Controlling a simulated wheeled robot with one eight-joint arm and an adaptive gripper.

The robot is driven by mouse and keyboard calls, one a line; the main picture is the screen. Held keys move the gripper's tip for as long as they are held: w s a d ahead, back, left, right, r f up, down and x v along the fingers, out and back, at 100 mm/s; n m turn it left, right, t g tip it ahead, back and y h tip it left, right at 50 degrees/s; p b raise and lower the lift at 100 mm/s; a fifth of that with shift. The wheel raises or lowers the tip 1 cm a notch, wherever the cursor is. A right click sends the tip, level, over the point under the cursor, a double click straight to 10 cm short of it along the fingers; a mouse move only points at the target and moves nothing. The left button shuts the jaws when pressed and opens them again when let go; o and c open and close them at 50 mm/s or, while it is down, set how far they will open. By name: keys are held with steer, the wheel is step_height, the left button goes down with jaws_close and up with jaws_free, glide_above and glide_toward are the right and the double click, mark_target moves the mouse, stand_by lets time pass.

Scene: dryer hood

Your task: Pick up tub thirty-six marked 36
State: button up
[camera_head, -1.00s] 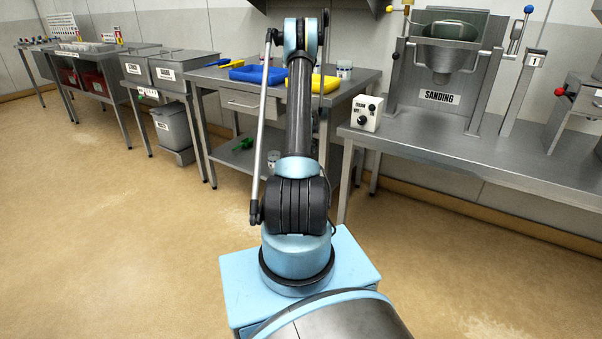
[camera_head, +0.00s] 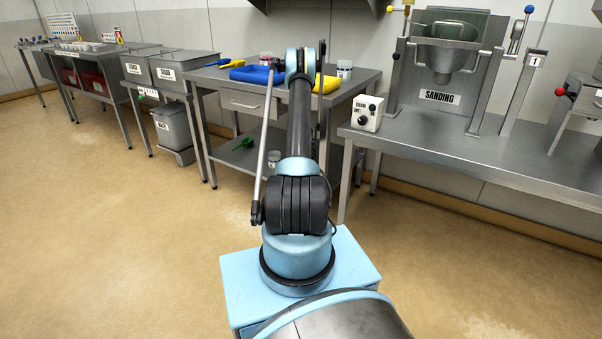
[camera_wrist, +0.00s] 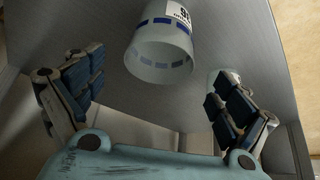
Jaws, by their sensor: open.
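In the wrist view, a whitish tub (camera_wrist: 162,48) with a blue band lies ahead, between the open fingers of my gripper (camera_wrist: 156,74) and apart from both. Its white label is cut by the top edge and looks turned over; I cannot read the whole number. A second pale tub (camera_wrist: 222,78) shows partly behind the right finger. In the head view, one tub (camera_head: 344,69) stands on the steel table right of my arm, and another (camera_head: 265,59) shows left of it. Which of them the wrist view shows is unclear. My gripper is hidden behind my arm there.
The sanding bench (camera_head: 470,155) stands to the right, with a control box (camera_head: 367,113). The floor in front is clear.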

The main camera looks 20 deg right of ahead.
steer(key=shift+x, duration=2.55)
steer(key=c, duration=1.1)
